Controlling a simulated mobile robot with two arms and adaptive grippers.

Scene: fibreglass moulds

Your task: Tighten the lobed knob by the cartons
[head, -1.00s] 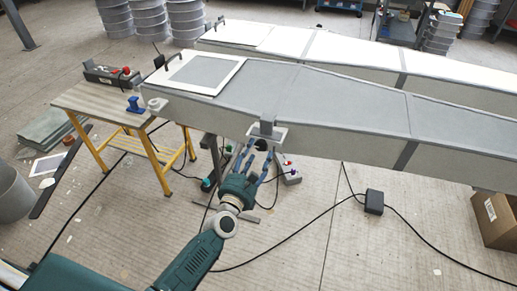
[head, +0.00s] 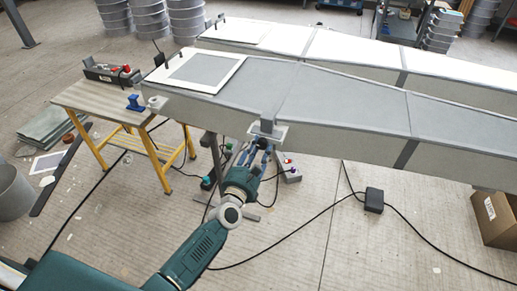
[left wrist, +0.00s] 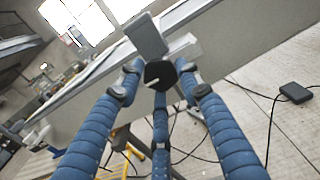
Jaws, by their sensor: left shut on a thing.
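A black lobed knob (left wrist: 160,75) sits on a light clamp bracket (left wrist: 183,50) at the side of the near grey mould (head: 330,125). A white pointer mark shows on its face. My left gripper (head: 260,146) reaches up to the bracket (head: 268,130) from below. In the left wrist view its blue, dark-tipped fingers (left wrist: 160,88) are closed in around the knob, shut on it. In the head view the fingers mostly hide the knob. A brown carton (head: 495,218) stands on the floor at the far right. My right gripper is not in view.
A yellow-legged workbench (head: 105,103) with a toolbox stands at the left. A grey box (head: 290,172) with coloured buttons is just behind my gripper. Cables and a black box (head: 374,200) lie on the floor. The front floor is otherwise clear.

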